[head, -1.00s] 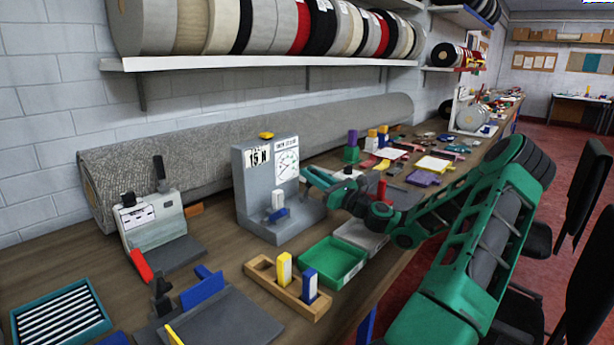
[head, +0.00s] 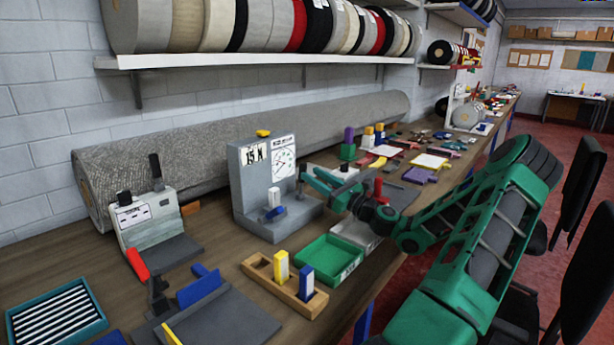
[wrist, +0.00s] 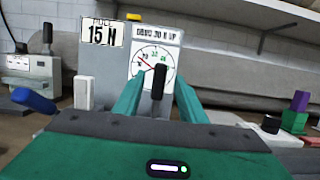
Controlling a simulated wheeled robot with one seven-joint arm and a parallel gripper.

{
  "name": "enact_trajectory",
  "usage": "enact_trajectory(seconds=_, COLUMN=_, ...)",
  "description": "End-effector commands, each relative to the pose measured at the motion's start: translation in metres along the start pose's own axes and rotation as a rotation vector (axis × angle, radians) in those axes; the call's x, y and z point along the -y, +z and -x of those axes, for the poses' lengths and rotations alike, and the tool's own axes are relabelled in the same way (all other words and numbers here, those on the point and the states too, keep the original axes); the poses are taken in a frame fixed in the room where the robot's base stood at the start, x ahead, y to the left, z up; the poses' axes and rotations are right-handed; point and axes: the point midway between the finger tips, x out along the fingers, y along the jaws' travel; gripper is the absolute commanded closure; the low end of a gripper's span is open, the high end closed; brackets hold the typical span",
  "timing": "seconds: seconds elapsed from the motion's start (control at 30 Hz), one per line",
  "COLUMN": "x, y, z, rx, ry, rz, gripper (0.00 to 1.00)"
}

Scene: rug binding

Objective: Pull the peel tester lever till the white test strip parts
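The peel tester (head: 247,195) is a grey upright stand with a "15 N" card and a round dial (head: 284,163). The dial also shows in the wrist view (wrist: 152,61), with a red needle. A black-handled lever (wrist: 158,82) stands upright in front of the dial. My gripper (head: 314,181) is at the tester's right side. In the wrist view its two green fingers (wrist: 159,97) are open, one on each side of the lever, with gaps visible. A white block (wrist: 84,92) and a blue handle (wrist: 35,101) are left of the fingers. I cannot make out the white test strip.
A green tray (head: 328,262) and a wooden holder (head: 262,281) with yellow and blue blocks lie in front of the tester. Another lever device (head: 148,222) stands to the left. A rolled rug (head: 220,140) lies behind. Several small items crowd the bench to the right.

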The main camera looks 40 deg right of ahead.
Motion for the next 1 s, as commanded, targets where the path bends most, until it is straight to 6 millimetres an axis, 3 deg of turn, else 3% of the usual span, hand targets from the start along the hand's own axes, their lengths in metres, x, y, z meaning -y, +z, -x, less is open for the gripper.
enact_trajectory(seconds=0.2, x=0.001, y=-0.001, z=0.043, rx=-0.002, ry=-0.004, rz=-0.001, gripper=0.62)
enact_trajectory(seconds=0.4, x=0.001, y=-0.001, z=0.068, rx=-0.001, ry=-0.001, rz=-0.001, gripper=0.62)
enact_trajectory(seconds=1.0, x=0.0, y=-0.001, z=0.076, rx=-0.001, ry=0.0, rz=0.0, gripper=0.62)
